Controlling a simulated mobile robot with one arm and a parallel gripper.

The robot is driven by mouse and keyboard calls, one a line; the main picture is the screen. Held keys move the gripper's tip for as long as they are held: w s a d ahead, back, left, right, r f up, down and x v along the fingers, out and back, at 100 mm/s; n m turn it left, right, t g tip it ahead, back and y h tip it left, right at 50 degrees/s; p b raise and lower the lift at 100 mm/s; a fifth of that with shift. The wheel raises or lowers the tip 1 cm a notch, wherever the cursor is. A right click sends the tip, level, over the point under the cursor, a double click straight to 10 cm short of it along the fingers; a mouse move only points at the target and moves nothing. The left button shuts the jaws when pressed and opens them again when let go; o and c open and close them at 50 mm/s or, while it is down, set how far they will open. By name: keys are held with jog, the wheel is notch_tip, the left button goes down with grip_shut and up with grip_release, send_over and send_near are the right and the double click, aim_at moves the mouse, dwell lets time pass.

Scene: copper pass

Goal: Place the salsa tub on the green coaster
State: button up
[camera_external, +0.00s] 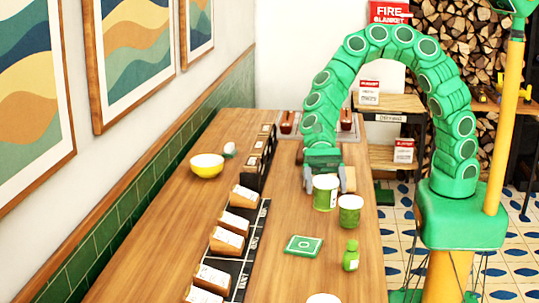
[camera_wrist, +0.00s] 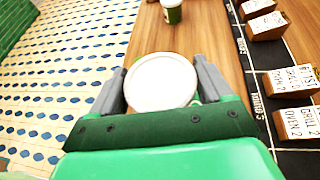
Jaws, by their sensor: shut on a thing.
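My gripper (camera_external: 327,184) is shut on a green tub with a pale label (camera_external: 325,195), which I take for the salsa tub; its label is too small to read. In the wrist view its round white lid (camera_wrist: 161,82) sits between the two grey fingers of my gripper (camera_wrist: 160,88). The tub looks upright; I cannot tell whether it touches the counter. The green coaster (camera_external: 304,245) lies flat and bare on the counter, nearer the external camera than the tub. I cannot make it out in the wrist view.
A second green tub (camera_external: 350,212) stands close to the held one and shows in the wrist view (camera_wrist: 173,12). A green bottle (camera_external: 351,256) stands right of the coaster. Labelled blocks (camera_external: 229,241) line a black strip on the left. A yellow bowl (camera_external: 207,166) is farther back.

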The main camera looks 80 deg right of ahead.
jog(key=w+a+f, duration=0.1)
jog(key=f, duration=0.1)
jog(key=w+a+f, duration=0.1)
jog(key=w+f, duration=0.1)
jog(key=w+a+f, duration=0.1)
jog(key=f, duration=0.1)
jog(key=shift+w+a+f, duration=0.25)
jog(key=shift+w+a, duration=0.1)
jog(key=shift+f, duration=1.5)
jog(key=o, duration=1.1)
jog(key=shift+f, duration=0.1)
jog(key=shift+d+r, duration=0.2)
jog(key=shift+v, duration=5.8)
